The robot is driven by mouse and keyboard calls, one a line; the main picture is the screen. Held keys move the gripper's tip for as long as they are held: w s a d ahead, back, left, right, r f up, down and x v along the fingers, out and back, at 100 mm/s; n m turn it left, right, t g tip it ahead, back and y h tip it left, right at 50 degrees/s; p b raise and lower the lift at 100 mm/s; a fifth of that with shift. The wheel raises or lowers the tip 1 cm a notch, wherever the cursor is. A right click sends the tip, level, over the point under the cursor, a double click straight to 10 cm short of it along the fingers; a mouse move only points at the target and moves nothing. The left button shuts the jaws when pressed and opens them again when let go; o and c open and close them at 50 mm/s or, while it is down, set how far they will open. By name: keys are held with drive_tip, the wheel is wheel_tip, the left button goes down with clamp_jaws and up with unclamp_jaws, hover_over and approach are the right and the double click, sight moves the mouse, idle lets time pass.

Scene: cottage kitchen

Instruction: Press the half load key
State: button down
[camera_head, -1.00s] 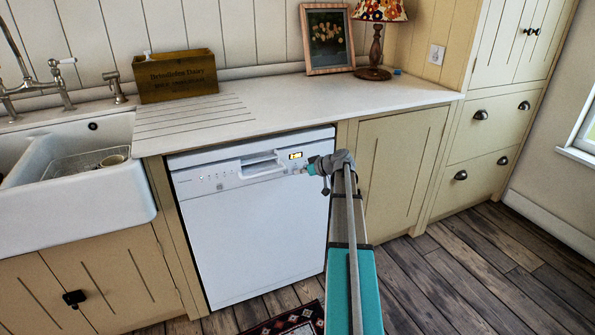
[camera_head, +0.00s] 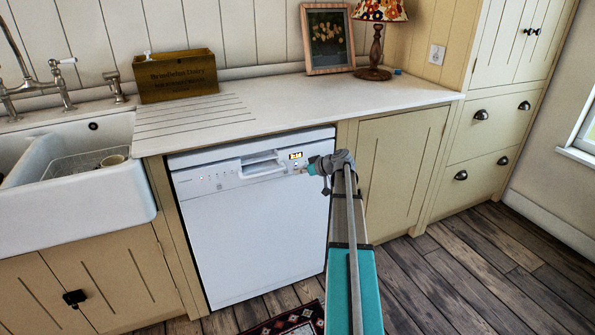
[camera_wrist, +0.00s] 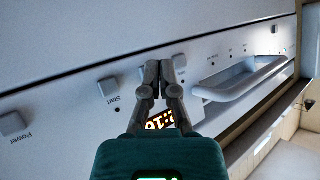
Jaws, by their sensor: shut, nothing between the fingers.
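The white dishwasher (camera_head: 255,225) stands under the counter with its door shut. Its control strip has a lit display (camera_head: 295,155) near the right end. My gripper (camera_wrist: 160,64) is shut and empty, with its fingertips in front of the strip, between the Start key (camera_wrist: 107,85) and a square key (camera_wrist: 181,86) partly hidden by a finger. Contact with the panel cannot be told.
The dishwasher's door handle (camera_wrist: 240,83) sticks out close to my fingers. The Power key (camera_wrist: 13,124) is at the strip's end. The white counter (camera_head: 300,100) overhangs above. A cupboard door (camera_head: 402,160) is to the right, the sink (camera_head: 85,205) to the left.

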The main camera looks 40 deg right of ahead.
drive_tip(key=shift+s+a, duration=0.1)
drive_tip(key=shift+s, duration=0.35)
drive_tip(key=shift+s+a, duration=0.25)
drive_tip(key=shift+s, duration=0.7)
drive_tip(key=shift+s+a, duration=0.2)
drive_tip(key=shift+s, duration=0.8)
drive_tip(key=shift+s+a, duration=0.25)
drive_tip(key=shift+s, duration=0.7)
drive_tip(key=s+a+f+g, duration=0.2)
drive_tip(key=a+f+g, duration=0.1)
drive_tip(key=a, duration=0.8)
drive_tip(key=s+a+f+g+h, duration=0.1)
drive_tip(key=s+a+f+g, duration=0.15)
drive_tip(key=a, duration=0.85)
drive_tip(key=s+a+f+g, duration=0.1)
drive_tip(key=a+f+g, duration=0.25)
drive_tip(key=a, duration=0.75)
drive_tip(key=s+a+m+g+h, duration=0.2)
drive_tip(key=s+a+h, duration=0.2)
drive_tip(key=s+a, duration=0.4)
drive_tip(key=shift+s+a+f, duration=0.15)
drive_tip(key=shift+a+f, duration=0.25)
drive_tip(key=shift+a, duration=0.35)
